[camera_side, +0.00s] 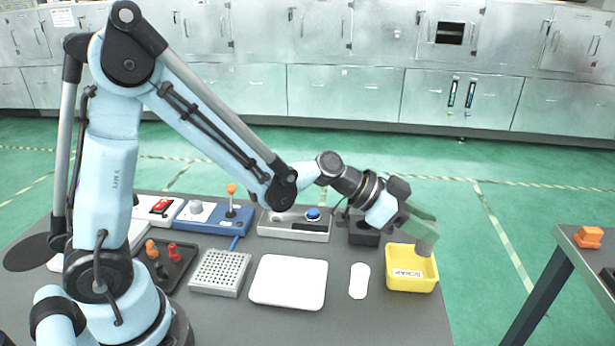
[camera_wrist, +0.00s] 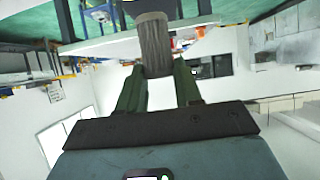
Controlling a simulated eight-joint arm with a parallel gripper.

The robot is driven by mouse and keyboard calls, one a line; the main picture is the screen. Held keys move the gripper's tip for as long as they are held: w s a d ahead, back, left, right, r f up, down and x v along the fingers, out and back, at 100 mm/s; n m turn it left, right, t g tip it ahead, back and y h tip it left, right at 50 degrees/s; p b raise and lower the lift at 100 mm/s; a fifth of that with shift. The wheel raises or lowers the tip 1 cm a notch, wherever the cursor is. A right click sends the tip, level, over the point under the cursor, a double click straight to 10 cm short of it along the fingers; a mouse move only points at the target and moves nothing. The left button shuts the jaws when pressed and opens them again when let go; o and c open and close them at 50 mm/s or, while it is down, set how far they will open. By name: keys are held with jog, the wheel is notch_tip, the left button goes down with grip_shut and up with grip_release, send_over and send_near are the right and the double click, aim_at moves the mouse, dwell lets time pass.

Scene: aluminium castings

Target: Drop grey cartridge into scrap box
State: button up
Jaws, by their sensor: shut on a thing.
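The grey cartridge (camera_side: 427,244) is a small cylinder held upright between the fingers of my gripper (camera_side: 424,227). It hangs over the right back part of the yellow scrap box (camera_side: 411,285), which has a white "SCRAP" label on its front. The cartridge's lower end is at about the height of the box's rim in the side view; whether it is inside or above the opening is hard to tell. In the wrist view the cartridge (camera_wrist: 155,45) shows between the two green fingers of my gripper (camera_wrist: 159,70), which are shut on it.
A white oval pad (camera_side: 359,281) lies left of the box, then a white tray (camera_side: 289,281) and a grey perforated block (camera_side: 220,272). A dark unit (camera_side: 364,236) and a blue-button box (camera_side: 293,231) stand behind. An orange part (camera_side: 588,237) sits on another table at right.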

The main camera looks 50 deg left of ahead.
jog(key=shift+f, duration=0.5)
jog(key=o, duration=1.1)
jog(key=shift+s+a, duration=0.1)
jog(key=v, duration=1.2)
jog(key=s+a+f+n+g+y, duration=0.1)
jog(key=s+a+f+n+y, duration=0.1)
jog(key=s+a+n+y, duration=0.5)
jog(key=s+n+y, duration=0.1)
jog(key=s+n, duration=0.1)
jog(key=s, duration=0.1)
jog(key=shift+a+f+y, duration=0.2)
jog(key=shift+f+y, duration=0.05)
jog(key=shift+y, duration=0.05)
